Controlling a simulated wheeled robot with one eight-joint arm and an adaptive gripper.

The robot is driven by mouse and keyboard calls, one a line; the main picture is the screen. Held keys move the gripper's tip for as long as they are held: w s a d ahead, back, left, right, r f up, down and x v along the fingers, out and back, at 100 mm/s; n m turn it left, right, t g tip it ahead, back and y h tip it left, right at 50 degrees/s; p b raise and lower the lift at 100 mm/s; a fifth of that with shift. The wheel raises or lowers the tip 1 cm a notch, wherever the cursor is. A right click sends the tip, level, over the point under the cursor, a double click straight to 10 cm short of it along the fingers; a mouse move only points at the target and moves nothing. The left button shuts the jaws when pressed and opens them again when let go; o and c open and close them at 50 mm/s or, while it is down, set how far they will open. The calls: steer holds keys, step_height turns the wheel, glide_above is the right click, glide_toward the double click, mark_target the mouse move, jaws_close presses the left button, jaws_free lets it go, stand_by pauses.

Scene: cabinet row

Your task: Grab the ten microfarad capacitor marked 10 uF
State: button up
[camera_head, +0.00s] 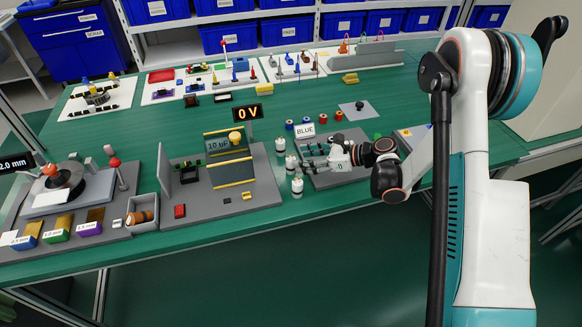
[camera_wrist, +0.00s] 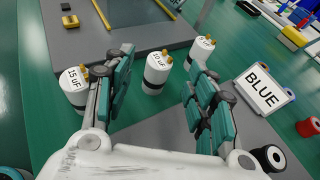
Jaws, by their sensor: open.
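The capacitor marked 10 uF (camera_wrist: 155,74) is a white upright cylinder with a dark band and a brass top. It stands in the middle of three in the wrist view, and also shows in the head view (camera_head: 291,164). The 15 uF capacitor (camera_wrist: 74,86) is to its left. A third one (camera_wrist: 202,49), its label hard to read, is to its right. My gripper (camera_wrist: 160,63) is open and empty, its fingers either side of the line to the 10 uF capacitor, which appears just beyond the fingertips. In the head view my gripper (camera_head: 307,157) is right of the capacitors.
A grey fixture (camera_head: 255,190) with a 10 uF sign (camera_head: 218,145) stands left of the capacitors. A BLUE sign (camera_head: 305,131) and several coloured spools (camera_head: 323,118) are behind my gripper. A 0 V display (camera_head: 248,113) is farther back. Green tabletop is clear at the front edge.

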mark_target(291, 158)
steer(key=b+x, duration=0.2)
steer(key=x, duration=0.2)
steer(key=shift+w+a+f, duration=0.1)
steer(key=shift+a+f, duration=0.1)
steer(key=shift+a, duration=0.1)
steer(key=shift+w+a+b, duration=0.15)
steer(key=shift+a+b, duration=0.15)
steer(key=c, duration=1.2)
